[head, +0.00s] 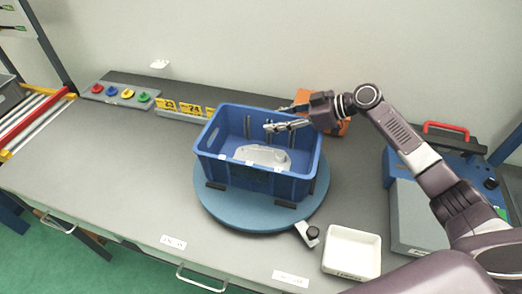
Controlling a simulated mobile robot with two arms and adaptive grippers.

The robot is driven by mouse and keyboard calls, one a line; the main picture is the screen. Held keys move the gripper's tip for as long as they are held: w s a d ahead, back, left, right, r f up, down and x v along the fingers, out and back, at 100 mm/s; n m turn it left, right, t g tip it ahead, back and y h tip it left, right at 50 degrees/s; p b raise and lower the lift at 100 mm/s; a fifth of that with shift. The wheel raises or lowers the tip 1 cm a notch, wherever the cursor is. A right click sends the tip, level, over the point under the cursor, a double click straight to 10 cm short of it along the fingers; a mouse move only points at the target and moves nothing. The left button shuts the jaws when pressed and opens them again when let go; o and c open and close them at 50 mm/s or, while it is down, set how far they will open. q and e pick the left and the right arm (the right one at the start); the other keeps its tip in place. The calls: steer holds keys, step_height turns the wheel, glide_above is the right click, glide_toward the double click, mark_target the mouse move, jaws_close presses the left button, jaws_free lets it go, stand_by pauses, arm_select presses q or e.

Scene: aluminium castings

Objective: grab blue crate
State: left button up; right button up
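The blue crate (252,180) stands on a round blue turntable (225,213) near the middle of the grey workbench. A pale grey casting (262,155) lies inside it. My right gripper (276,117) is at the crate's back rim, towards the right. Its fingers look spread, one over the crate's inside and the other behind the rim. I cannot tell whether they touch the crate. My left gripper is not in view.
An orange box (335,128) stands behind the crate, partly hidden by my arm. A white tray (352,253) is at the front right, beside a grey-and-blue case (415,215). Yellow number signs (190,108) stand at the back.

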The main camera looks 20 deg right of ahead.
steer(key=shift+w+a+f, duration=0.25)
steer(key=shift+w, duration=0.05)
steer(key=shift+s, duration=0.1)
jaws_close()
steer(key=shift+r, duration=0.2)
